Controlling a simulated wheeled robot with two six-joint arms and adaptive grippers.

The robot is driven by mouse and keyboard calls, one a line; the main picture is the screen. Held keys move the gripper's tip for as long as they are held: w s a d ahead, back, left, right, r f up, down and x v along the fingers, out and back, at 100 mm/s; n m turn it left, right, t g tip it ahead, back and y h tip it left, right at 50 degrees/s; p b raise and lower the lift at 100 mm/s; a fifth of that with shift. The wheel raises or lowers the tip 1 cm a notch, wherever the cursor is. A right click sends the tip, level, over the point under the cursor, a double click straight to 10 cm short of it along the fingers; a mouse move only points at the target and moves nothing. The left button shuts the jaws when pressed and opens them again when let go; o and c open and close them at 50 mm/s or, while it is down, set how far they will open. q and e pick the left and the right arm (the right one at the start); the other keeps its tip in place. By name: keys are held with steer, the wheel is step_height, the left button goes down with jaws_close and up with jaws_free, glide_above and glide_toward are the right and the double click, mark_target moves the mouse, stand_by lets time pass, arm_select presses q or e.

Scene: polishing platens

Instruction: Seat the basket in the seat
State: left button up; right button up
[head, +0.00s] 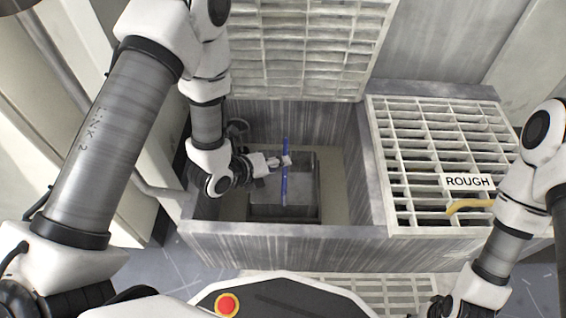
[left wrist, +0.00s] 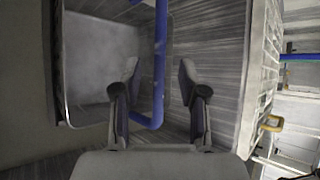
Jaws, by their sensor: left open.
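The basket (head: 265,211) is a grey, box-shaped container with a blue bar handle (head: 285,190), low inside the deep grey well in the head view. In the left wrist view the blue handle (left wrist: 160,50) runs down between my fingers and bends to the left near its lower end, with the grey basket wall (left wrist: 100,55) behind it. My left gripper (head: 287,161) is open at the handle; in the left wrist view its two fingers (left wrist: 160,85) stand apart, one on each side of the bar. I cannot make out the seat separately from the well.
A slatted grate (head: 440,150) with a ROUGH label (head: 468,182) and a yellow handle (head: 468,205) lies to the right. Another slatted panel (head: 300,50) stands behind. My right arm hangs at the right.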

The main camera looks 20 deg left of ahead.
arm_select(q)
steer(key=v, duration=0.3)
steer(key=shift+s+a+r, duration=0.1)
steer(key=shift+s+r, duration=0.1)
stand_by(0.3)
